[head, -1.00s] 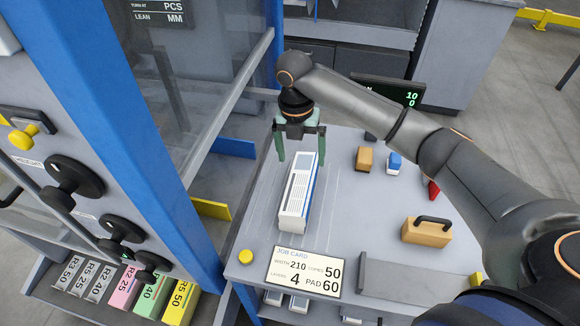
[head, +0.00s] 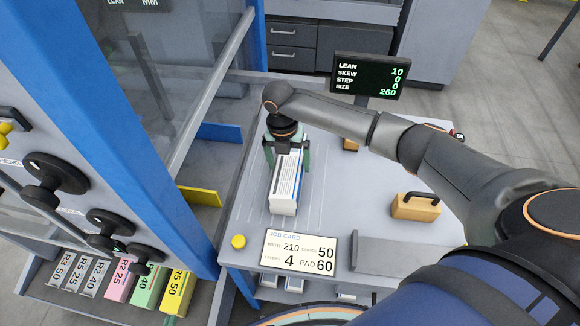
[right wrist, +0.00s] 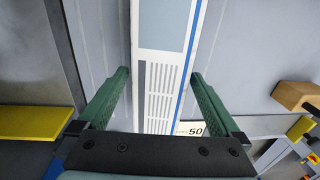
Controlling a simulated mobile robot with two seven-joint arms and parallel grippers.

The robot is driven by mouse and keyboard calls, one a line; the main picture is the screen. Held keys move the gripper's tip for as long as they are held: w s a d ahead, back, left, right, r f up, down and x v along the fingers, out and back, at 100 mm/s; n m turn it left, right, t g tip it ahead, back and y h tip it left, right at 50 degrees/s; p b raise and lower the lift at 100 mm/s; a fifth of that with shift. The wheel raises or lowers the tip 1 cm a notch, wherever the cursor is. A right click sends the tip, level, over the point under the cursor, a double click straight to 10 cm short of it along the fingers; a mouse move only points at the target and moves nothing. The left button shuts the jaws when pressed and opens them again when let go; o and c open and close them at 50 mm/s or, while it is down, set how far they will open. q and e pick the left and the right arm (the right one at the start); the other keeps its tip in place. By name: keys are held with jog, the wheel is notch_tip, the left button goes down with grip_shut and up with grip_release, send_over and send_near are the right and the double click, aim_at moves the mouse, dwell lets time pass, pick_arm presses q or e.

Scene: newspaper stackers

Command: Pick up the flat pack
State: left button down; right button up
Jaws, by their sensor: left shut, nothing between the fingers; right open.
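A long white pack with grey printed lines and a blue stripe (head: 286,190) lies on the grey table; I take it for the flat pack. My right gripper (head: 288,162) is over its far part, pointing down and open. In the right wrist view the pack (right wrist: 165,60) runs between the two green fingers of the right gripper (right wrist: 160,75), with a gap visible on each side. The gripper hides part of the pack in the head view. My left gripper is not in view.
A job card (head: 298,252) and a yellow button (head: 238,241) are at the table's near edge. A tan block with a black handle (head: 415,207) stands to the right. A blue post (head: 110,130) and glass panel are left. A display (head: 370,76) stands behind.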

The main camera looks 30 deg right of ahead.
jog(key=shift+f, duration=0.6)
jog(key=shift+r, duration=0.15)
grip_shut()
